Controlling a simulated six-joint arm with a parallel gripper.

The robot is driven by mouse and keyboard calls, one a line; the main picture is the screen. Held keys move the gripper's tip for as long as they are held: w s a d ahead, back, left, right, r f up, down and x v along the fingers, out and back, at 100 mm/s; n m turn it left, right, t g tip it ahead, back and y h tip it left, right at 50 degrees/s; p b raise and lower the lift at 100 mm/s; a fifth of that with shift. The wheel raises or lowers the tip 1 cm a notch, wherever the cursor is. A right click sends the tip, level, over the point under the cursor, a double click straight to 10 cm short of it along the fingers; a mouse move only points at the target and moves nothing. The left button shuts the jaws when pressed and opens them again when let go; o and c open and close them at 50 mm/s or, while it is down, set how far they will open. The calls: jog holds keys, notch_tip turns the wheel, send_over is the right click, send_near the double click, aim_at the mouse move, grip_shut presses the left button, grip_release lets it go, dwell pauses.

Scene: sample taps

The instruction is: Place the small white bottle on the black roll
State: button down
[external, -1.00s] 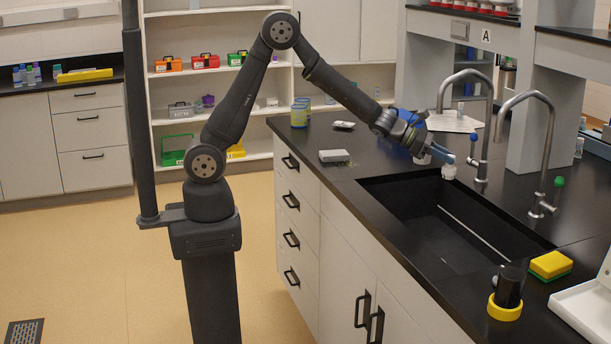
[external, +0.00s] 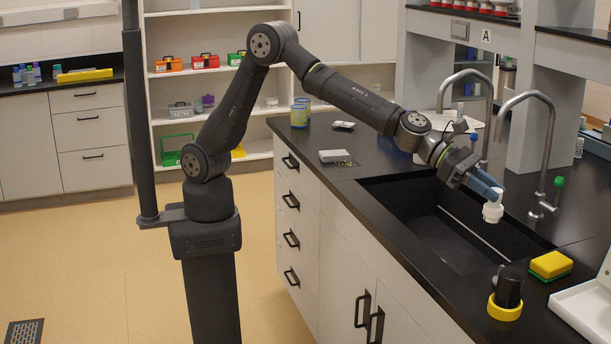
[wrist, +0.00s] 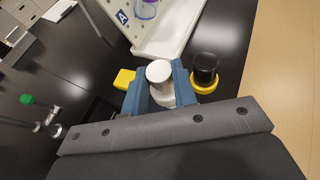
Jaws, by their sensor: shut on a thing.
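My gripper (external: 484,187) is shut on the small white bottle (external: 492,212) and holds it in the air over the right part of the sink. In the wrist view the white bottle (wrist: 159,73) sits between the two blue fingers of my gripper (wrist: 160,86). The black roll (external: 508,288) stands upright in a yellow ring (external: 504,311) on the counter near the front edge, below and to the right of the bottle. In the wrist view the black roll (wrist: 205,68) is just right of the fingers.
A yellow and green sponge (external: 550,264) lies behind the black roll. A white tray (external: 590,307) is at its right. Two curved taps (external: 547,130) rise behind the sink (external: 440,240). A white box (external: 335,156) is on the counter's left part.

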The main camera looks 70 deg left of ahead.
jog(key=s+d+r+m+g+h, duration=0.15)
jog(key=s+d+r, duration=0.25)
jog(key=s+d, duration=0.85)
send_over(504, 269)
jog(key=shift+g+y, duration=0.25)
jog(key=f, duration=0.6)
jog(key=shift+w+d+f, duration=0.1)
jog(key=shift+d+f, duration=0.15)
jog(key=shift+f, duration=2)
jog(key=shift+f, duration=0.2)
jog(key=c, duration=1.2)
grip_release()
jog(key=shift+o, duration=0.2)
jog(key=shift+r, duration=0.2)
jog(key=shift+a+r, duration=0.15)
jog(key=shift+a, duration=0.1)
jog(key=v, duration=1.1)
jog(key=shift+a, duration=0.2)
